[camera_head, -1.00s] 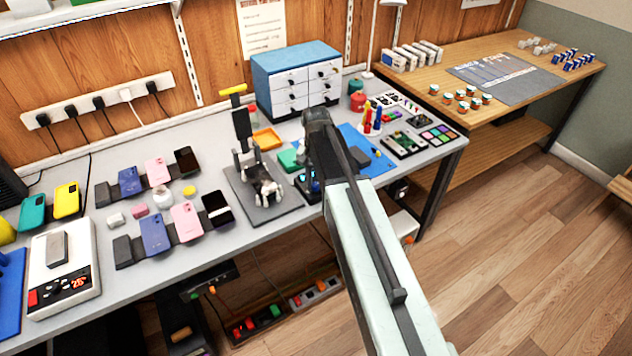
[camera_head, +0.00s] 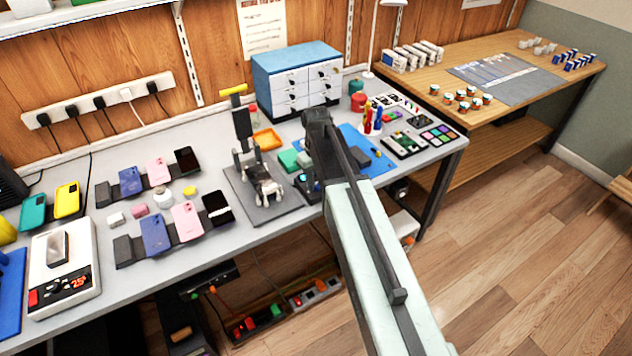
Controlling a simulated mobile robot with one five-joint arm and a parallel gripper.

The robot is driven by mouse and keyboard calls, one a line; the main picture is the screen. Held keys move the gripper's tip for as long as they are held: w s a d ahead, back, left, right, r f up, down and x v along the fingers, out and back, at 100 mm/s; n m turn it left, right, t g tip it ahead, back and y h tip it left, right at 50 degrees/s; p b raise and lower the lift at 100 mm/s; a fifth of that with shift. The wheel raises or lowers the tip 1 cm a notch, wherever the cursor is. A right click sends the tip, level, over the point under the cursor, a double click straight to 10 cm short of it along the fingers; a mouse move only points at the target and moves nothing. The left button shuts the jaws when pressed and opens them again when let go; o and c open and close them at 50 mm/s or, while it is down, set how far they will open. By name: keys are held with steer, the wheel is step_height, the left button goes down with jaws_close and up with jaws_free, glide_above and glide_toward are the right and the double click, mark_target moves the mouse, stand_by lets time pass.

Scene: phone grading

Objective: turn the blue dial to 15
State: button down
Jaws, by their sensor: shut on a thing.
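A small dark device with a blue part (camera_head: 307,185) stands at the front of the grey bench, just left of my arm. It is partly covered by the arm. I cannot tell for sure that its blue part is the blue dial, and no scale or number on it can be read. My arm rises from the lower right and bends at a dark joint (camera_head: 318,122) over the bench. My gripper is not visible, apparently hidden behind the arm.
Left of the arm, a press with a yellow handle (camera_head: 233,90) stands on a dark base. Behind stands a blue drawer cabinet (camera_head: 297,78). Phones lie on stands at left, beside a white device (camera_head: 92,290) with red digits. A blue mat (camera_head: 378,163) lies right of the arm.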

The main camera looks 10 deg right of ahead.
steer(key=shift+n, duration=1.1)
steer(key=shift+a, duration=0.1)
steer(key=c, duration=1.2)
jaws_free()
steer(key=shift+o, duration=0.2)
steer(key=shift+r+p, duration=0.4)
step_height(320, 180, up, 7)
steer(key=p, duration=0.7)
steer(key=shift+r, duration=0.15)
